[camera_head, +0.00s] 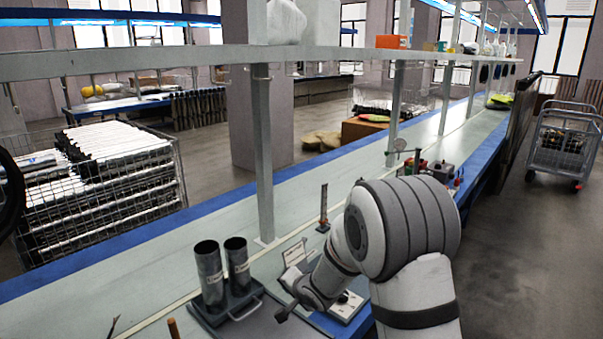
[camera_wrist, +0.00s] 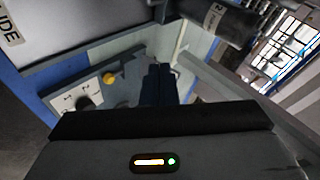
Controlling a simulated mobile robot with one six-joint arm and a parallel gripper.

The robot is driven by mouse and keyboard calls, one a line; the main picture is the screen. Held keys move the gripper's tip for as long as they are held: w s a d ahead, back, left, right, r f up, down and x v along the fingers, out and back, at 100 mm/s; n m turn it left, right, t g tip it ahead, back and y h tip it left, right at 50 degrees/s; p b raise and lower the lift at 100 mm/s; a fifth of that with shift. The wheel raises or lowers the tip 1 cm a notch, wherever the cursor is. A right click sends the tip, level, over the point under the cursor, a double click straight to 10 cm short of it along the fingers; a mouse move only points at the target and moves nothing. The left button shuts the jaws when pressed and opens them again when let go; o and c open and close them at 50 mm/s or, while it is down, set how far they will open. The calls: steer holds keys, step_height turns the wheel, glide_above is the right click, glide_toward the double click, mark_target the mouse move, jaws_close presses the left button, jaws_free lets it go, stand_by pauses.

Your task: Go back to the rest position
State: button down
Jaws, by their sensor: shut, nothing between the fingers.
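My gripper shows in the wrist view (camera_wrist: 158,75), its two dark fingers together with nothing between them. In the head view my arm reaches over the bench from the right, with its end low near the front. Two dark metal tubes, a left one (camera_head: 209,275) and a right one (camera_head: 238,266), stand upright in a dark tray with a handle (camera_head: 245,312), left of my arm's end. A labelled tube (camera_wrist: 215,20) shows at the top of the wrist view, apart from the fingers.
A control panel (camera_head: 347,306) lies beside my arm; in the wrist view it has a yellow button (camera_wrist: 108,78) and a dark knob (camera_wrist: 84,102). A post (camera_head: 262,160) carries the shelf above the bench (camera_head: 150,265). A wire basket (camera_head: 100,190) stands beyond the bench.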

steer(key=s+d+r+n+h+p, duration=0.2)
steer(key=s+d+r+h, duration=0.3)
steer(key=d+r, duration=0.55)
steer(key=s+d+r+n+g+p, duration=0.1)
steer(key=s+d+r+g, duration=0.1)
steer(key=s, duration=0.7)
steer(key=s+d+r+n+g+p, duration=0.1)
steer(key=s+d+r+n+g, duration=0.1)
steer(key=s, duration=0.7)
steer(key=s+d+r+n+g+p, duration=0.1)
steer(key=s+d+r, duration=0.3)
steer(key=s, duration=0.5)
steer(key=shift+s+d+r+n+g+p, duration=0.3)
steer(key=shift+s+r+g, duration=0.05)
steer(key=shift+r+g, duration=0.35)
